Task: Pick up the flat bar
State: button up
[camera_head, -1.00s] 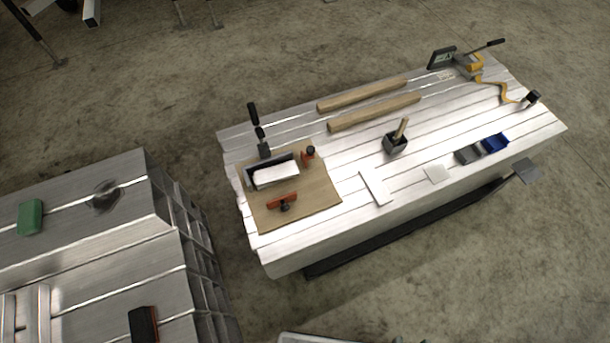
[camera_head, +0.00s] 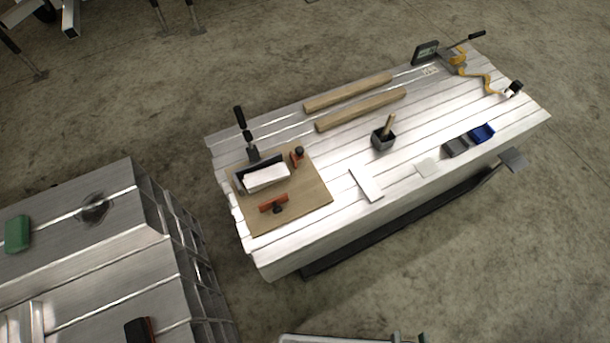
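A flat bar (camera_head: 366,184), pale and metallic, lies flat near the front edge of the aluminium workbench (camera_head: 330,215), right of the brown mat. A smaller square plate (camera_head: 427,167) lies to its right. Nothing covers the bar. My gripper is not in view, so its distance from the bar and whether it is open cannot be seen.
Two wooden bars (camera_head: 360,109), a dark cup (camera_head: 382,141), blue and grey bins (camera_head: 482,133) and a yellow-handled tool (camera_head: 477,75) stand around. A metal trailer (camera_head: 80,260) is at left.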

aim_at(363, 178)
jog(key=k+u, duration=0.15)
jog(key=k, duration=0.5)
jog(key=i+l+u, duration=0.15)
jog(key=u, duration=1.2)
jog(key=i+l, duration=0.1)
jog(key=l, duration=1.3)
jog(key=i+l+u, duration=0.1)
jog(key=l, duration=1.35)
